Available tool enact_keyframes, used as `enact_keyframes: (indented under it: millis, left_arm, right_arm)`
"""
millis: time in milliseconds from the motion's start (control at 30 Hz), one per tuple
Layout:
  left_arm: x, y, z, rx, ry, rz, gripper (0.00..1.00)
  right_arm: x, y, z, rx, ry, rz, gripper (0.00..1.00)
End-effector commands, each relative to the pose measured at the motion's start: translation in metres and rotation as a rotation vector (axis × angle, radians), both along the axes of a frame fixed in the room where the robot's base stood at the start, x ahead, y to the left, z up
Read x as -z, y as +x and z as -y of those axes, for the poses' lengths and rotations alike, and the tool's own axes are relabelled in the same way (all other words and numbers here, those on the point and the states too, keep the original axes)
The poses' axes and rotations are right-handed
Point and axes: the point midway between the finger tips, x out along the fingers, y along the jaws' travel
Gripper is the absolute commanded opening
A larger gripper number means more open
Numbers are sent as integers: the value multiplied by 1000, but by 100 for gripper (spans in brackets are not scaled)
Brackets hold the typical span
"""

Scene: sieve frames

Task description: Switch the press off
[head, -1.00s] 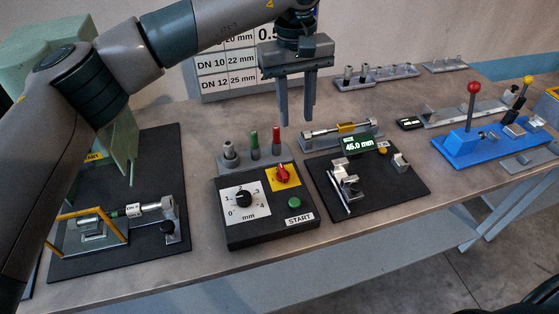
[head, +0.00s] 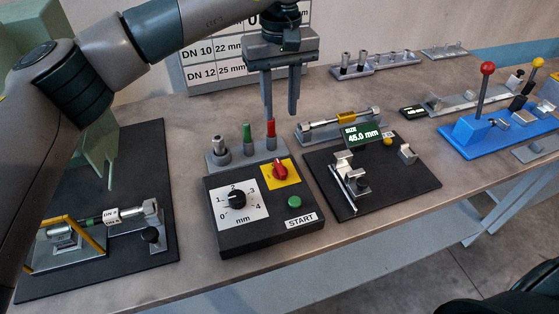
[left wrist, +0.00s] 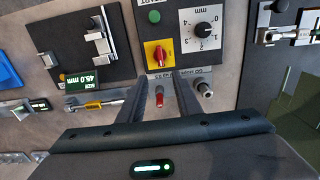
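The black press control box (head: 262,235) stands at the middle front of the table. It carries a red rotary switch (head: 281,170) on a yellow plate, a black dial (head: 236,199) marked in mm and a green button (head: 294,202) near a START label. The red switch also shows in the left wrist view (left wrist: 158,56). My left gripper (head: 281,112) hangs fingers-down above and behind the box, apart from the switch. Its two fingers are spread with nothing held; in the left wrist view (left wrist: 158,98) the red-topped peg shows between them. My right gripper is not in view.
A rack with a grey, a green and a red peg (head: 271,131) stands right behind the box, close under my left fingers. A gauge display (head: 362,134) reads 45.0 mm to the right. A clamped hose fixture (head: 105,220) stands left. Blue lever unit (head: 490,135) at right.

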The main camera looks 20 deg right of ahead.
Motion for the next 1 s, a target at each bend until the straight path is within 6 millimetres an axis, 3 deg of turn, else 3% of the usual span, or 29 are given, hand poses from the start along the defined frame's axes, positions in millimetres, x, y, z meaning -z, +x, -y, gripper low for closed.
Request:
enact_keyframes:
  millis: [267, 467, 1000]
  left_arm:
    - [3, 0, 0, 0, 0, -2, 31]
    - [19, 0, 0, -1, 1, -3, 31]
    - [109, -1, 0, -1, 0, -5, 31]
  right_arm:
    - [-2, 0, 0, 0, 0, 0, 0]
    - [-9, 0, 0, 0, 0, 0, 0]
    - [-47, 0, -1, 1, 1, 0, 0]
